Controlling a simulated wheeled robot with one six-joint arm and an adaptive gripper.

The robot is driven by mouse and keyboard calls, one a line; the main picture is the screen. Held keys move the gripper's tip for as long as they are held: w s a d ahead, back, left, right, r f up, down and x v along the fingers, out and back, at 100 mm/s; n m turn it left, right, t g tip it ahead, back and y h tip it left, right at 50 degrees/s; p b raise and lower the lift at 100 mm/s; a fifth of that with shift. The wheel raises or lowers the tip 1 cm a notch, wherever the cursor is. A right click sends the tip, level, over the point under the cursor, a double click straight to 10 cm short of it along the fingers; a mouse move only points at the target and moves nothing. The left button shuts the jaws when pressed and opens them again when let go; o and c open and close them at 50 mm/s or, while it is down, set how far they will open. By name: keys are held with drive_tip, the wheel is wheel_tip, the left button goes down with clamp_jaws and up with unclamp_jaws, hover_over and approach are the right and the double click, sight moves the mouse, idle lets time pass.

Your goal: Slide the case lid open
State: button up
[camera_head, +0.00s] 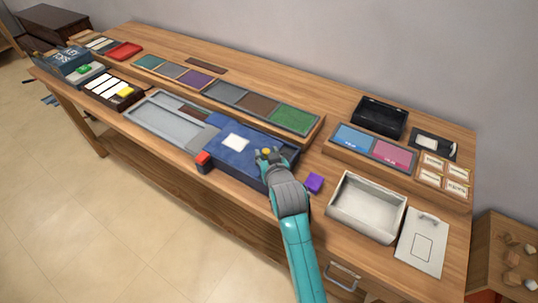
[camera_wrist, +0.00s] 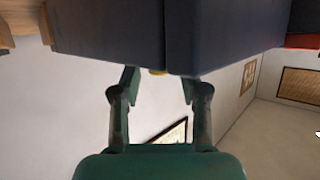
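A blue case (camera_head: 218,154) lies near the front edge of the table, with a white label (camera_head: 236,142) on its top. A small yellow knob (camera_head: 266,152) shows at its right part, and it also shows in the wrist view (camera_wrist: 157,72) at the edge of the dark blue surface (camera_wrist: 110,30). My gripper (camera_head: 270,160) is at the right end of the case, close to the knob. In the wrist view my gripper (camera_wrist: 160,82) is open, its two fingers apart with the knob between their tips. I cannot tell whether they touch the case.
A grey tray (camera_head: 150,120) adjoins the case on the left. A red block (camera_head: 203,158) is at the case's front. A purple cube (camera_head: 314,183) lies just right of my gripper. A white open box (camera_head: 345,222) stands further right. Coloured panels (camera_head: 294,120) line the back.

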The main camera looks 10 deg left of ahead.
drive_tip(key=v, duration=1.2)
drive_tip(key=shift+r, duration=0.1)
